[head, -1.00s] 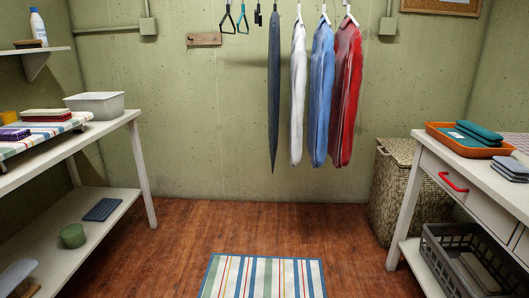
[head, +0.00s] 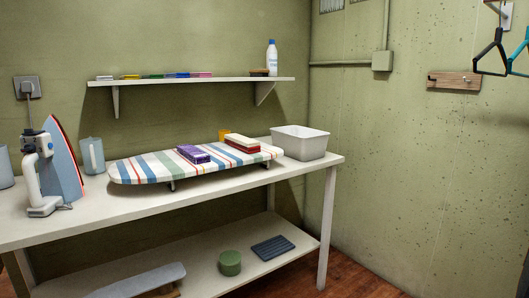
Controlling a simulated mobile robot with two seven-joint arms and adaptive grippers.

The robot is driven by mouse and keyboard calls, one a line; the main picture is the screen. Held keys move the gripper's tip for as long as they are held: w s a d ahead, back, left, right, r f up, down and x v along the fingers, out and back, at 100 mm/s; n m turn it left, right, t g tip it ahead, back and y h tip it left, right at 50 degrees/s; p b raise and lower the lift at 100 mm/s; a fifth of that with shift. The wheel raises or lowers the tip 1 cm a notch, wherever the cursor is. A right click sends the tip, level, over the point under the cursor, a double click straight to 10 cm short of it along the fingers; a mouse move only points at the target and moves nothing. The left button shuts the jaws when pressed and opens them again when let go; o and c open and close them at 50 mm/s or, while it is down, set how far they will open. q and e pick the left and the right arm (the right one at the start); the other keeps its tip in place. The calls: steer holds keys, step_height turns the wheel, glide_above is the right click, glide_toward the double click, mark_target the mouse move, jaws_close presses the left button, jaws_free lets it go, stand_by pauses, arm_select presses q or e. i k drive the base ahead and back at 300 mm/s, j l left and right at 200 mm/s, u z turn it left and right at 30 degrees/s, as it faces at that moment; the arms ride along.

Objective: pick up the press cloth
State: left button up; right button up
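I cannot tell for sure which thing is the press cloth. On a striped tabletop ironing board (head: 140,170) on the white table lie two folded stacks. One is a purple folded cloth (head: 193,154) near the board's middle. The other is a red and cream folded stack (head: 242,145) nearer the board's right end. Both lie flat and apart from each other. Neither of my grippers shows in the head view.
An upright iron (head: 60,165) and a pale blue jug (head: 93,155) stand left of the board. A grey bin (head: 300,142) stands at the table's right end. A wall shelf (head: 190,81) hangs above. The lower shelf (head: 210,275) holds a green round container (head: 230,262).

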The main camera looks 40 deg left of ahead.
mark_target(242, 140)
steer(key=i+l+u, duration=0.1)
steer(key=u, duration=0.35)
steer(key=i+l+u, duration=0.25)
steer(key=u, duration=0.25)
steer(key=i+l+u, duration=0.15)
steer(key=u, duration=0.3)
steer(key=l, duration=0.1)
